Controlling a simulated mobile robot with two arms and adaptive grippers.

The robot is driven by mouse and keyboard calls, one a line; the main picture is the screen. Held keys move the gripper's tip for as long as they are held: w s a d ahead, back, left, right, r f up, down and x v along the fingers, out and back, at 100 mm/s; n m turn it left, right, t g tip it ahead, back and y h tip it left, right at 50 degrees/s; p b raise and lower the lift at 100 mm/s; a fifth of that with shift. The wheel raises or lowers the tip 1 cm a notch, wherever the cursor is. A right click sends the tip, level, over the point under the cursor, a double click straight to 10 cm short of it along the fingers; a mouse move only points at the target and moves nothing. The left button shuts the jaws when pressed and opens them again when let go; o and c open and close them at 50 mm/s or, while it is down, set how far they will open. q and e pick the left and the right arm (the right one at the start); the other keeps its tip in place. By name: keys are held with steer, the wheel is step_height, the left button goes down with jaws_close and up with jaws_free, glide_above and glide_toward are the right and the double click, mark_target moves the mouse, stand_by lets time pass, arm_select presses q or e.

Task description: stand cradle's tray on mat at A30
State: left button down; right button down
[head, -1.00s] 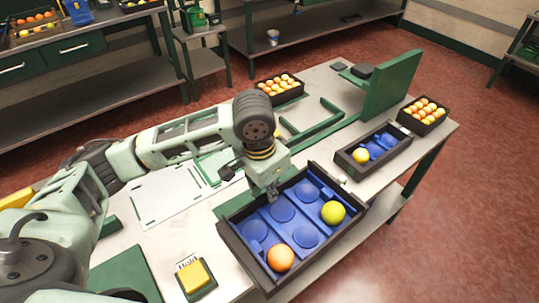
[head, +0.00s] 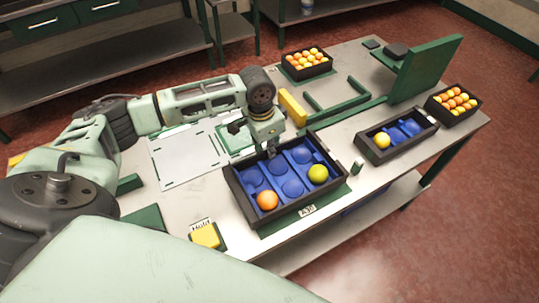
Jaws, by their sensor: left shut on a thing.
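The tray (head: 283,209) is a dark box with a blue cupped insert. An orange ball sits in its near left cup and a yellow-green ball in a right cup; several cups are empty. My left gripper (head: 271,152) is shut on the tray's far wall, pointing down. The tray looks level over a green mat (head: 343,191), whose edge shows along the front and right. The label A30 (head: 308,210) shows at the mat's front. I cannot tell whether the tray's underside touches the mat. My right gripper is not in view.
A smaller tray (head: 365,146) with one yellow ball stands to the right. Full fruit boxes stand at the back (head: 306,73) and far right (head: 440,113). A green upright panel (head: 428,68) stands behind.

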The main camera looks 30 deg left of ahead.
arm_select(q)
steer(key=shift+f+p, duration=0.4)
steer(key=shift+f, duration=1.5)
steer(key=c, duration=2.4)
jaws_free()
steer(key=shift+f, duration=0.15)
steer(key=o, duration=0.5)
steer(key=shift+c, duration=0.2)
